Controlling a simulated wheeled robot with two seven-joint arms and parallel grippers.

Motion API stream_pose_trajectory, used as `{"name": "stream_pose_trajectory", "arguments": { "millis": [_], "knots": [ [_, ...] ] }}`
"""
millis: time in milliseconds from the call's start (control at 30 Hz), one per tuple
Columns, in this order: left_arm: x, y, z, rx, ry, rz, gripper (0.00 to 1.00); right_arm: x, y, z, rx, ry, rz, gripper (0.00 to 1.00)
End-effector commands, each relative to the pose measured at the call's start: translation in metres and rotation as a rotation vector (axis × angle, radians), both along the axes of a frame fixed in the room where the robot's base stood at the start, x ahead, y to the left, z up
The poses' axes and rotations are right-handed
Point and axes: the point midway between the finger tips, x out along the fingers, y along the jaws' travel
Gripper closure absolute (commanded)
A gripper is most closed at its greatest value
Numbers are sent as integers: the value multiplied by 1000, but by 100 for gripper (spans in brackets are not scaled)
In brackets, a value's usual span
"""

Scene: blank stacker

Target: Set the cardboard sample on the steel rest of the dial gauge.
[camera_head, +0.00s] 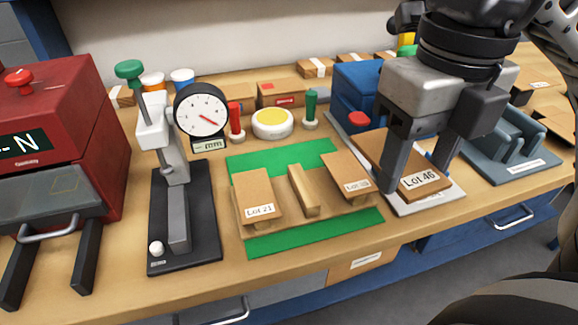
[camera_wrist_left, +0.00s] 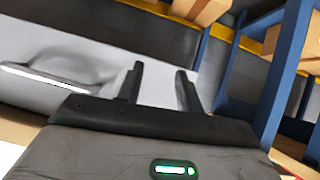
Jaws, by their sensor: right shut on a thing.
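The dial gauge (camera_head: 200,110) stands at the left of the bench on a black base, with a white round face and green-topped lever. Its steel rest (camera_head: 179,228) is the grey bar on that base, with nothing on it. My right gripper (camera_head: 412,178) is shut on the cardboard sample (camera_head: 428,183) labelled "Lot 46", with one finger at each side. The sample is over a white plate (camera_head: 437,204); I cannot tell if it touches it. My left gripper (camera_wrist_left: 160,82) shows in the left wrist view, fingers apart and empty, away from the bench objects.
A cardboard holder (camera_head: 300,227) on a green mat (camera_head: 260,246) carries samples "Lot 21" (camera_head: 258,192) and another labelled one (camera_head: 346,172). A red machine (camera_head: 70,120) stands far left.

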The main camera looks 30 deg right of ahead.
Motion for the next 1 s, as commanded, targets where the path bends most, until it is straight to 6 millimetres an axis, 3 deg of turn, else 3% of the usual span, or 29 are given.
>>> {"name": "stream_pose_trajectory", "arguments": {
  "millis": [167,567,700,800,1000],
  "knots": [
    [0,0,0,0,0,0,64,-5,-2,1,0,0,-82,68],
    [-1,0,7,4,3,0,64,2,1,1,1,5,-80,68],
    [-3,2,14,22,14,-3,64,16,6,-5,1,11,-78,68],
    [-5,3,4,31,23,-5,64,40,13,-19,3,6,-78,68],
    [-5,3,7,40,25,-7,64,86,26,-41,3,6,-80,68]
  ]
}}
